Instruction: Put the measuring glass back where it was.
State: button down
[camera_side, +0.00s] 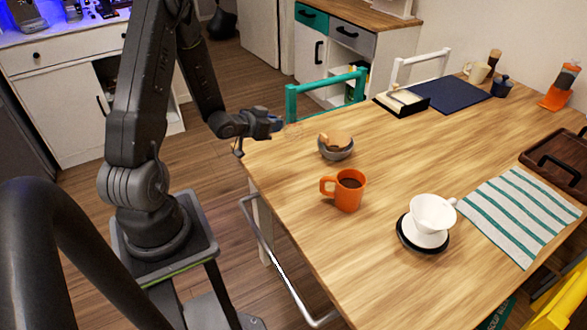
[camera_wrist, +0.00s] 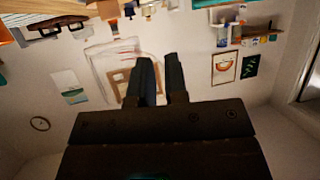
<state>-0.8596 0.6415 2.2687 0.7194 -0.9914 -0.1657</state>
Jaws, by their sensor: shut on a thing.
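My gripper (camera_side: 277,124) is at the table's near left corner, raised and pointing right in the side view. It is shut on the measuring glass (camera_side: 293,130), a clear vessel that shows only as a faint outline at the fingertips. In the wrist view my gripper's two dark fingers (camera_wrist: 160,75) are close together. The clear outline of the measuring glass (camera_wrist: 110,62) shows beside and beyond the left finger. Its exact tilt and any contents are hard to tell.
A grey bowl (camera_side: 336,152) and an orange mug (camera_side: 349,190) stand nearest on the wooden table (camera_side: 390,150). A white dripper (camera_side: 433,213) sits on a dark round base (camera_side: 408,238). A striped towel (camera_side: 520,215) lies right.

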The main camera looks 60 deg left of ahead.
aim_at(276, 166)
notch_tip(276, 166, down, 12)
dwell(0.6)
jog(key=shift+f, duration=0.2)
jog(key=c, duration=1.1)
grip_release()
jog(key=shift+c, duration=0.2)
